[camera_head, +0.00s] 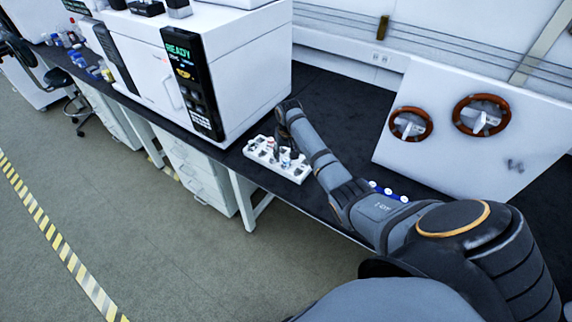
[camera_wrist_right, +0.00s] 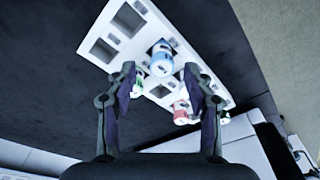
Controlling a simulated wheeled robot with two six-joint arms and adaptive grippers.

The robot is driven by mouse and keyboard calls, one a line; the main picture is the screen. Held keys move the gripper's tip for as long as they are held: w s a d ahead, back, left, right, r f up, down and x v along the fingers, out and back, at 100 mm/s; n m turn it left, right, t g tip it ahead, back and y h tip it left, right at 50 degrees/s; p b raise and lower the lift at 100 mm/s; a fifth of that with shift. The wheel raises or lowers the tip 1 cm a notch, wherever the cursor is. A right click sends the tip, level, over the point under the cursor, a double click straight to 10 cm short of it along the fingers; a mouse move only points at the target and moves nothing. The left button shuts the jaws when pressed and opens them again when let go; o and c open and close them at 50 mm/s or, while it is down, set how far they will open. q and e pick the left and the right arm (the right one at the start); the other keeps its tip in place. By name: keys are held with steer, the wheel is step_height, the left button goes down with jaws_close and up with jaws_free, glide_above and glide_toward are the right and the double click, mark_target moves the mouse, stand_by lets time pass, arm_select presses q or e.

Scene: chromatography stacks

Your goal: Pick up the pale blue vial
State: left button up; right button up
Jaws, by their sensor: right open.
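A white rack (camera_head: 295,174) with square wells lies on the dark bench; it also fills the upper middle of the right wrist view (camera_wrist_right: 128,47). The pale blue vial (camera_wrist_right: 162,62), with a white top, stands in a rack well in the right wrist view. My right gripper (camera_wrist_right: 160,74) is open, its two fingertips apart to either side of and just short of this vial; I cannot tell whether they touch it. In the head view the right gripper (camera_head: 282,143) is small and dark above the rack. My left gripper is not in view.
A red-marked vial (camera_wrist_right: 181,112) and green-marked vials (camera_wrist_right: 137,88) sit in the rack close to my fingers. A large white instrument (camera_head: 245,70) stands left behind the rack. Blue-and-white vials (camera_head: 388,190) lie right of my arm. A white panel with two brown wheels (camera_head: 410,124) leans farther right.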

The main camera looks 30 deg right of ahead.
mark_target(286, 159)
steer(key=f, duration=0.3)
steer(key=shift+w+f, duration=0.1)
steer(key=shift+w, duration=0.1)
jaws_close()
